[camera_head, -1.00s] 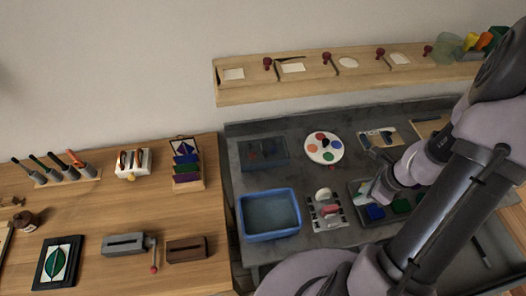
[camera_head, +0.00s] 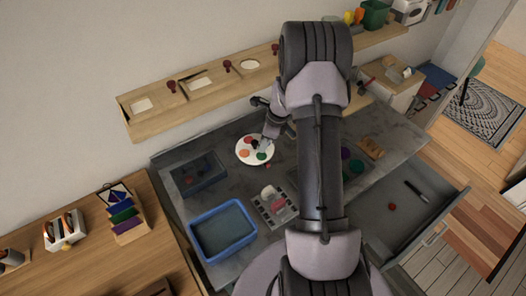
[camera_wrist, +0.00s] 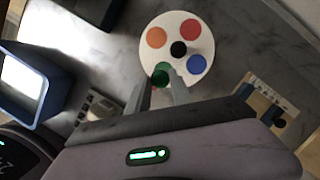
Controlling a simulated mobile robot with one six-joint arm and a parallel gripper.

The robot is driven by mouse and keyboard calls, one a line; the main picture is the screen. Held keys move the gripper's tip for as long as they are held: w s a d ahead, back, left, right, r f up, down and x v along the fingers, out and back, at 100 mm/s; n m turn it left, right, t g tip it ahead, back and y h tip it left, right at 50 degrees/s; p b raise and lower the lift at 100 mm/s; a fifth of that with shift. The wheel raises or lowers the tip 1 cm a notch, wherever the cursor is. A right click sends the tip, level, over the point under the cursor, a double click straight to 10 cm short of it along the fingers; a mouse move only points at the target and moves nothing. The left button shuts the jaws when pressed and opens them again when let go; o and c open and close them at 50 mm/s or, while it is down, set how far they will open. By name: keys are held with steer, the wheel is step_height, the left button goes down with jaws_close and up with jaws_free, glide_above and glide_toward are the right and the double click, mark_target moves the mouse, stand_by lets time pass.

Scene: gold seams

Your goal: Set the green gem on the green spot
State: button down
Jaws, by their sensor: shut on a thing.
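A round white palette (camera_head: 243,141) lies on the grey bench and carries orange, red, blue, black and green spots. It also shows in the wrist view (camera_wrist: 185,20). My gripper (camera_wrist: 159,82) is over the palette's near edge, its fingertips either side of a dark green patch. The green spot (camera_wrist: 160,72) shows there. The green gem held between the fingertips is hard to tell apart from the spot. In the head view, the gripper (camera_head: 264,143) is above the palette's right part. The gap between gem and palette cannot be judged.
A small red piece (camera_head: 268,165) lies just off the palette's near edge. A dark tray (camera_head: 185,184) is left of the palette, with a blue bin (camera_head: 196,245) nearer. A long wooden shelf (camera_head: 150,127) runs along the wall behind. My arm hides much of the bench's right side.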

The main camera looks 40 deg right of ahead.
mark_target(263, 157)
steer(key=x, duration=0.1)
steer(key=b+x, duration=0.1)
steer(key=x, duration=0.1)
steer(key=d+b+x, duration=0.1)
steer(key=x, duration=0.1)
steer(key=shift+s+a+f, duration=0.1)
steer(key=shift+s+f, duration=0.15)
steer(key=shift+f, duration=0.15)
steer(key=shift+w, duration=0.2)
steer(key=shift+s+r, duration=0.1)
steer(key=c, duration=1.1)
jaws_free()
steer(key=shift+c, duration=0.2)
steer(key=p+v, duration=0.2)
steer(key=v, duration=0.5)
steer(key=shift+r, duration=0.3)
